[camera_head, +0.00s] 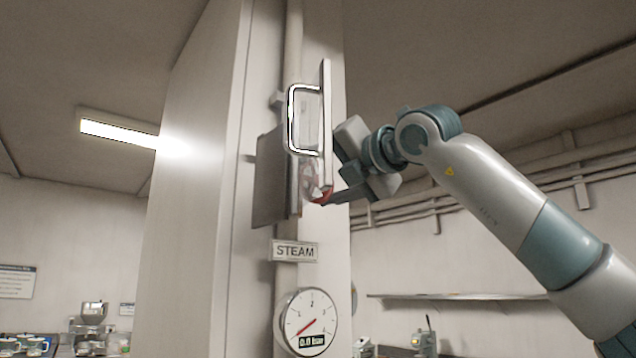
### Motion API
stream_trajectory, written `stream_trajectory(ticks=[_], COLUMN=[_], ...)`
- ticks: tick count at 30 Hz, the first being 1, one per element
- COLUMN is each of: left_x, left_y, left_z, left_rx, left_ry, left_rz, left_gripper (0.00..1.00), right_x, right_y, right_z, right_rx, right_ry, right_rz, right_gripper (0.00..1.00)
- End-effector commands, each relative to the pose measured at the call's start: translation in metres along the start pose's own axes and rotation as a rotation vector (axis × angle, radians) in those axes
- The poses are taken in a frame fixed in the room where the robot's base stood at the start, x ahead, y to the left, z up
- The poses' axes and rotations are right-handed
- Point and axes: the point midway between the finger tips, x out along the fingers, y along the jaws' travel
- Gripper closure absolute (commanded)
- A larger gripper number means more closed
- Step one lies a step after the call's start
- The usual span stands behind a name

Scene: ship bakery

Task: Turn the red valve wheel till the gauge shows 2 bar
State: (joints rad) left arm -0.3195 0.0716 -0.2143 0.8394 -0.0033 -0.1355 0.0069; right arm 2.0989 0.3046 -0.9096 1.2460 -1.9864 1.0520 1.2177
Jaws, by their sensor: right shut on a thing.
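The red valve wheel (325,195) shows only as a small red arc on the pillar, mostly hidden by a panel with a handle and by my gripper. My right gripper (328,199) comes in from the right and is shut on the wheel's rim. The round white gauge (297,308) is below, with a red needle pointing to the lower left and a display that reads 0.0 bar. A STEAM sign (295,251) hangs between the wheel and the gauge. My left gripper is not in view.
The upright panel with a pale loop handle (291,120) stands out from the pillar, close to my right gripper. A dark plate (270,180) is at its left. A wall shelf (460,296) and kitchen machines are behind. The space left of the pillar is open.

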Motion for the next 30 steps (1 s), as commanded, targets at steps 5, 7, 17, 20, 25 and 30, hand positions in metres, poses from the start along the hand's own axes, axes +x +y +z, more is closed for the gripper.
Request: stream_trajectory(ticks=[5,7,17,20,25,30], left_x=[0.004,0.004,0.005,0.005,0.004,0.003], left_y=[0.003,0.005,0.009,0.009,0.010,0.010], left_z=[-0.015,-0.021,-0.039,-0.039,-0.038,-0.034], left_rx=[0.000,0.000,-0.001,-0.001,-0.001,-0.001], left_ry=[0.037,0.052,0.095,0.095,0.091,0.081], left_rz=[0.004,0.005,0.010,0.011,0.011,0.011], left_gripper=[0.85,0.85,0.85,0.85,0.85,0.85], right_x=[0.001,0.001,0.001,0.001,0.001,0.001], right_y=[-0.001,0.000,0.002,0.003,0.004,0.005], right_z=[-0.002,-0.002,-0.003,-0.003,-0.003,-0.004], right_rx=[-0.148,-0.213,-0.527,-0.622,-0.784,-0.946], right_ry=[0.002,0.002,0.004,0.004,0.003,0.004], right_rz=[-0.003,-0.003,-0.002,-0.002,-0.001,-0.001], right_gripper=[0.59,0.59,0.59,0.59,0.59,0.59])
